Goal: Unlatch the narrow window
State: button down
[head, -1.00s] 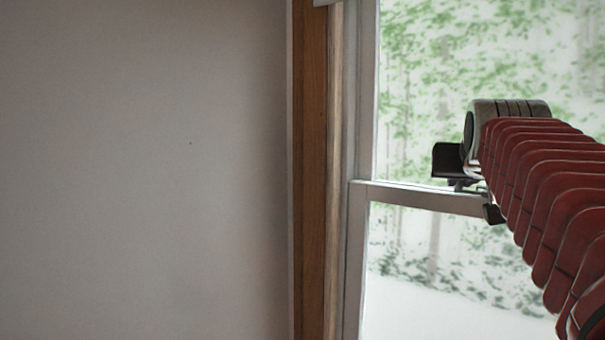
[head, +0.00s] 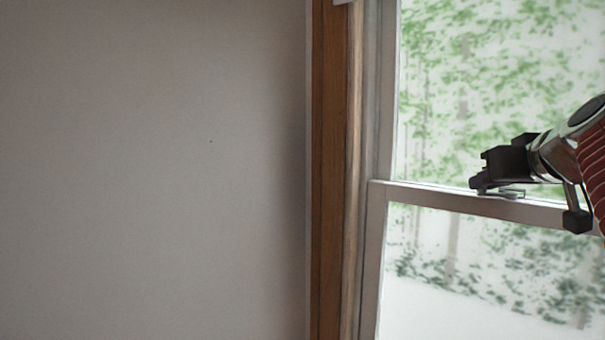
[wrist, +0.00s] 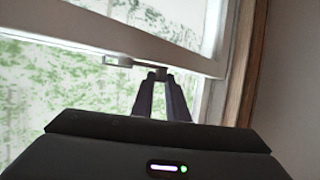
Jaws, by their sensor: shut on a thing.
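The narrow window's latch (head: 510,193) is a small metal piece on top of the white meeting rail (head: 425,195). In the wrist view the latch (wrist: 117,61) shows as a pale looped piece on the rail's edge, with a thin dark part running to my fingertips. My gripper (head: 478,184) is at the rail, over the latch's left end. In the wrist view my gripper (wrist: 159,73) has its two dark fingers nearly together at the tips, shut on the latch's lever end. The fingertips hide part of the lever, so its exact angle is unclear.
A wooden window casing (head: 330,170) and a plain grey wall (head: 150,170) lie to the left. The glass (head: 480,80) shows green foliage outside. My red arm comes in from the right. The space left of my gripper is clear.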

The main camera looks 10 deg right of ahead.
jog(key=shift+s+d+f+n+g+y, duration=0.1)
jog(key=shift+s+d+n+g+y, duration=0.45)
jog(key=shift+n+y, duration=1.4)
jog(key=shift+s+a+r+n+g+y, duration=0.1)
jog(key=shift+s+n+g+y, duration=0.15)
jog(key=shift+s+n+y, duration=1.2)
jog(key=shift+s+d+f+n+g+y, duration=0.1)
jog(key=shift+s+d+n+g+y, duration=0.25)
jog(key=shift+n+y, duration=2.05)
jog(key=shift+y, duration=0.4)
jog(key=c, duration=1.7)
grip_release()
jog(key=shift+c, duration=0.2)
jog(key=shift+a+m, duration=0.15)
jog(key=shift+m, duration=0.25)
